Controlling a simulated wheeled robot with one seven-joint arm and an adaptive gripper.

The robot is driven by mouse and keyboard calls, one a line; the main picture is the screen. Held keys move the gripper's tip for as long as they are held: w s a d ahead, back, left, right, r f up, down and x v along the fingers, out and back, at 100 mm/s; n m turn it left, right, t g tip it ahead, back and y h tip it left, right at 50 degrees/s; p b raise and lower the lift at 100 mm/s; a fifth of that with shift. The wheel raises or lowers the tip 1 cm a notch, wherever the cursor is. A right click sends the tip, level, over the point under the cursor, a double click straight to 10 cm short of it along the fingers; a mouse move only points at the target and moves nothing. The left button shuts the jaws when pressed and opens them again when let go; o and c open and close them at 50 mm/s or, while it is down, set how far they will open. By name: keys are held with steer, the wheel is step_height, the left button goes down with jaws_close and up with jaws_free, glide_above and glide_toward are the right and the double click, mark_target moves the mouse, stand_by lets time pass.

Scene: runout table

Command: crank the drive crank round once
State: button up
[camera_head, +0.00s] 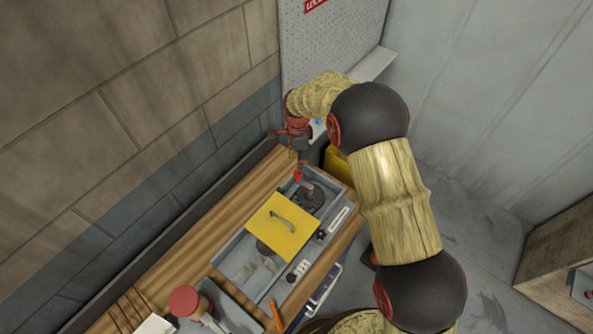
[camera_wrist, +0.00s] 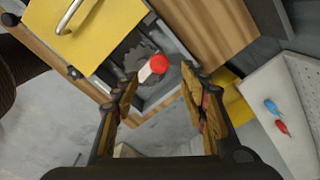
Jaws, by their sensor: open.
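The drive crank shows in the wrist view as a short pale arm (camera_wrist: 146,73) with a round red knob (camera_wrist: 159,63) at its end, beside a dark toothed wheel (camera_wrist: 133,58). In the head view the red knob (camera_head: 297,176) stands at the far end of the grey machine tray (camera_head: 235,262). My gripper (camera_wrist: 160,76) is open and empty. Its two fingers lie either side of the knob in the wrist view, and I cannot tell how far above it they are. In the head view my gripper (camera_head: 301,158) points down over the knob, apart from the wall.
A yellow cover (camera_head: 283,233) with a metal handle (camera_head: 283,219) lies over the tray next to the crank. A red-lidded jar (camera_head: 185,302) and an orange stick (camera_head: 278,317) are nearer. A brick wall (camera_head: 150,100) runs along the left; floor is open at right.

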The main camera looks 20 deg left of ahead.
steer(key=shift+f+p, duration=0.8)
steer(key=shift+f, duration=2.75)
steer(key=shift+c, duration=0.6)
jaws_close()
